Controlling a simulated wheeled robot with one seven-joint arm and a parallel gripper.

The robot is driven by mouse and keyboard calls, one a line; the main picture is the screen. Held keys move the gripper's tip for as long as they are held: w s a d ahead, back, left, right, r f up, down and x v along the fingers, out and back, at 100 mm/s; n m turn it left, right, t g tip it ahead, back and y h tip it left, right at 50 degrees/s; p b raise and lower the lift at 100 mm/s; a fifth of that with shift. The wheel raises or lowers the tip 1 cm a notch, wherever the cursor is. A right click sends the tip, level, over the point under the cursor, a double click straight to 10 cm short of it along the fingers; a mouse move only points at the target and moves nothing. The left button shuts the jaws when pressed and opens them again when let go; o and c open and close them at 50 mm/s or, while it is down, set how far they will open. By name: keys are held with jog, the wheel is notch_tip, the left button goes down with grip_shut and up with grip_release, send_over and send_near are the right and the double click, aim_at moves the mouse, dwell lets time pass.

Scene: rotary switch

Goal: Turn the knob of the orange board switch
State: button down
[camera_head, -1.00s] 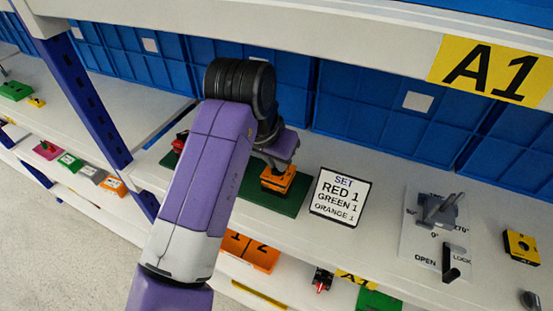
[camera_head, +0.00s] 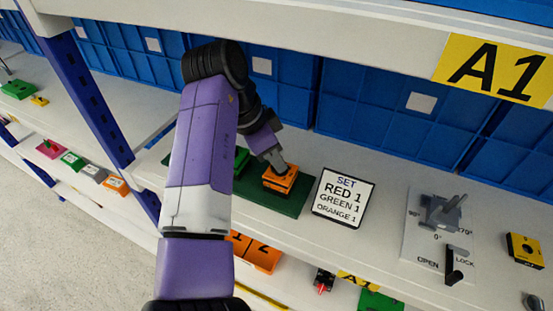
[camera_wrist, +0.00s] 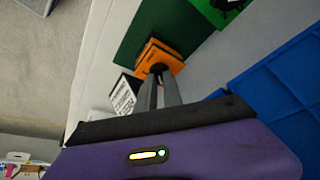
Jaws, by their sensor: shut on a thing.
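The orange board switch (camera_head: 280,182) sits on a dark green board (camera_head: 292,206) on the white shelf. In the wrist view the orange switch (camera_wrist: 158,57) lies at the tips of my gripper. My gripper (camera_head: 277,163) points down onto the top of the switch. In the wrist view the fingers of my gripper (camera_wrist: 158,72) are close together on the knob, which they mostly hide. A green switch (camera_head: 241,160) stands to the left on the same board, partly behind my arm. It also shows in the wrist view (camera_wrist: 226,5).
A grey lever panel (camera_head: 437,236) and a yellow block (camera_head: 524,249) are farther right. Blue bins (camera_head: 375,105) line the back. The upper shelf edge (camera_head: 330,40) runs above.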

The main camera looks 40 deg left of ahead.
jog(key=shift+m, duration=0.3)
jog(key=c, duration=1.5)
grip_release()
jog(key=shift+r, duration=0.1)
jog(key=shift+s+a+r, duration=0.15)
jog(key=shift+r, duration=0.2)
jog(key=shift+s+a+r+b, duration=0.45)
jog(key=shift+s+r+b, duration=0.2)
jog(key=shift+s+r, duration=0.15)
jog(key=s+a+b, duration=0.1)
jog(key=s+a, duration=0.1)
jog(key=s, duration=0.1)
jog(key=s+a, duration=0.1)
jog(key=s, duration=0.2)
jog(key=s+a+b, duration=0.1)
jog(key=s+a, duration=0.1)
jog(key=s, duration=0.1)
jog(key=shift+s+a+r+b, duration=0.1)
jog(key=shift+s+a+b, duration=0.05)
jog(key=shift+a+b, duration=0.2)
